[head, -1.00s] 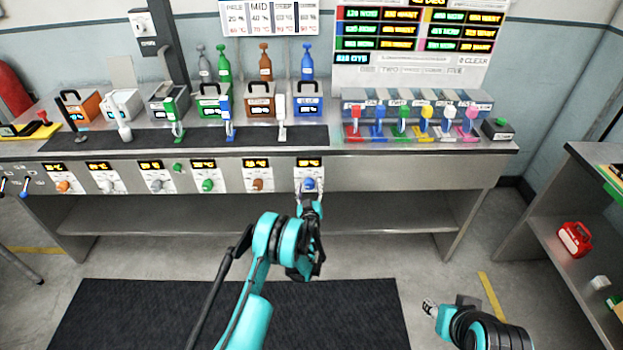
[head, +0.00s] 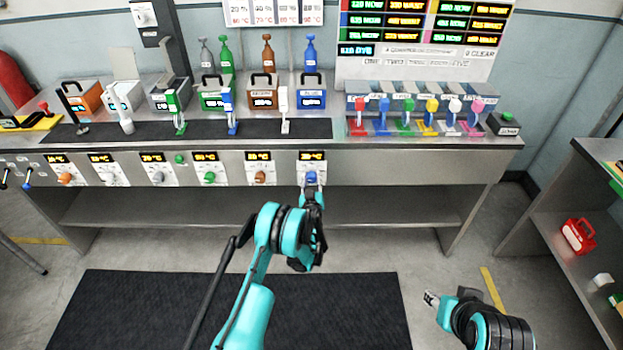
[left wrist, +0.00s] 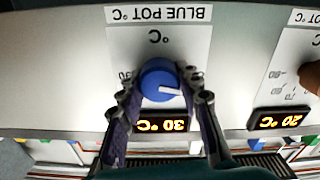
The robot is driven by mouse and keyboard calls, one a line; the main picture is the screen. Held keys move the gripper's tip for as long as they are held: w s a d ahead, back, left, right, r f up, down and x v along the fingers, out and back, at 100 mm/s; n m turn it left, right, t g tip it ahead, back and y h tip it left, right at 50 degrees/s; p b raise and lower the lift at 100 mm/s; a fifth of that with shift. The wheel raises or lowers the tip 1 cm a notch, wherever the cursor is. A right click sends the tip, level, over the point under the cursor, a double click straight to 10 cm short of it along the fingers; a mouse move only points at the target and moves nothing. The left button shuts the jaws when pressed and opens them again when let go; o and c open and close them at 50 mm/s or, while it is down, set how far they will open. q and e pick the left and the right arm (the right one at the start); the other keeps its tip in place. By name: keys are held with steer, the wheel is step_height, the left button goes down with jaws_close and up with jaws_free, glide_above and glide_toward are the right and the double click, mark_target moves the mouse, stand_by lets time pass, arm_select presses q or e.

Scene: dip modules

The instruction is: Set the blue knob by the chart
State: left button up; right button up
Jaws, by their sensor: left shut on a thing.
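The blue knob (head: 311,178) is on the white panel under the blue pot (head: 311,98), at the right end of the row of knobs. In the left wrist view the round blue knob (left wrist: 160,80) has a white pointer mark directed to the lower right. Its orange display (left wrist: 162,124) appears to read 30 °C, upside down. My left gripper (head: 312,190) is shut on the knob, one finger on each side. The white chart (head: 272,12) hangs on the back wall, cut by the top edge; its figures are small. My right gripper (head: 430,298) is low at the right, away from the bench; its fingers are unclear.
More knob panels line the bench front to the left, including a brown knob (head: 260,177) beside the blue one. Several coloured levers (head: 406,124) stand at the bench's right. A side shelf with a red box (head: 578,235) is at far right.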

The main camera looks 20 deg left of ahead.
arm_select(q)
steer(key=m, duration=0.8)
steer(key=shift+d, duration=0.1)
steer(key=m, duration=0.4)
steer(key=shift+w, duration=0.1)
steer(key=m, duration=0.4)
steer(key=shift+m, duration=0.3)
steer(key=m, duration=0.3)
steer(key=shift+d+f+m, duration=0.1)
steer(key=shift+m, duration=0.2)
steer(key=m, duration=0.3)
steer(key=shift+f+m, duration=0.1)
steer(key=shift+m, duration=0.3)
steer(key=m, duration=0.3)
steer(key=shift+m, duration=2.1)
steer(key=shift+f, duration=0.1)
